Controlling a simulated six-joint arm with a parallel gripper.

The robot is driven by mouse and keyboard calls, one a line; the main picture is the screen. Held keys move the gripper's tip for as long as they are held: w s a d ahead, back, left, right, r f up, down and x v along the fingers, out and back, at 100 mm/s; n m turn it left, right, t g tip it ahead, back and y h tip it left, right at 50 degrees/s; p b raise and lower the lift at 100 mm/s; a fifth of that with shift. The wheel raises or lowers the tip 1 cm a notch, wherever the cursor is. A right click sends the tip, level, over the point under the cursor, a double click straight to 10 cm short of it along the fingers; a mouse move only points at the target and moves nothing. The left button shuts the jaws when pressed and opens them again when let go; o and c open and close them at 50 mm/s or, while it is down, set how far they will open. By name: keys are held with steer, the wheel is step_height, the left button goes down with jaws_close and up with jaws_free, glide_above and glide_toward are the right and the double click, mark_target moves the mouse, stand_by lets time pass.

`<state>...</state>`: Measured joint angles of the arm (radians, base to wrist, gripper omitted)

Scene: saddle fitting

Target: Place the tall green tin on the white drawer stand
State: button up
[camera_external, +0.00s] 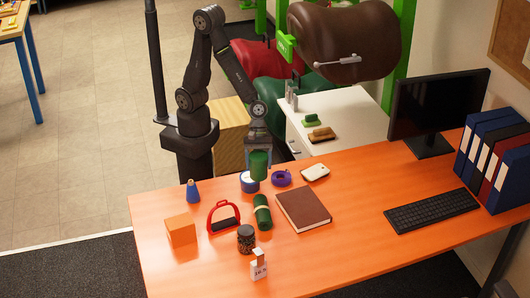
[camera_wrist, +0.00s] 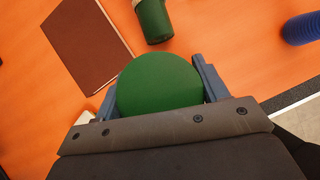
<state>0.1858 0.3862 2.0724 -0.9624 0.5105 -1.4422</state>
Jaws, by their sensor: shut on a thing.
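The tall green tin (camera_external: 259,166) is upright in my gripper (camera_external: 258,151), over the back edge of the orange desk. In the wrist view the tin's round green top (camera_wrist: 160,84) fills the space between the two blue-grey fingers of my gripper (camera_wrist: 160,85). The jaws are shut on it. Its lower end seems above the desk, but the exact gap is hard to tell. The white drawer stand (camera_external: 350,122) is behind the desk, to the right of my gripper. Its top holds a green brush, a brown brush and small metallic bottles.
Near the tin on the desk are a white-and-blue tape roll (camera_external: 249,183), a purple ring (camera_external: 282,178) and a white soap-like item (camera_external: 316,172). A brown book (camera_external: 303,208), green roll (camera_external: 262,212) and red stirrup (camera_external: 223,217) lie nearer. A saddle (camera_external: 345,40) hangs above the stand.

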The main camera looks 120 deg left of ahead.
steer(key=w+a+f+n+t+y, duration=0.2)
steer(key=w+a+n, duration=0.2)
steer(key=w+a, duration=0.55)
steer(key=w+a+f+n+t+y, duration=0.15)
steer(key=w+a+n, duration=0.3)
steer(key=a, duration=0.95)
steer(key=a+f+n+y, duration=0.25)
steer(key=a+n, duration=0.25)
steer(key=a, duration=1)
steer(key=shift+s+a+f+n+g+y, duration=0.1)
steer(key=shift+s+a+f+n+y, duration=0.35)
steer(key=shift+a+f, duration=2.6)
steer(key=shift+s+a+f+n+g+y, duration=0.15)
steer(key=shift+a+f+n, duration=0.5)
steer(key=shift+a+f, duration=2.35)
steer(key=shift+s+a+f+n+y, duration=0.35)
steer(key=shift+a+f+n, duration=0.2)
steer(key=shift+a+f, duration=2.45)
steer(key=shift+a+r, duration=0.4)
steer(key=shift+a, duration=0.1)
steer(key=o, duration=1.2)
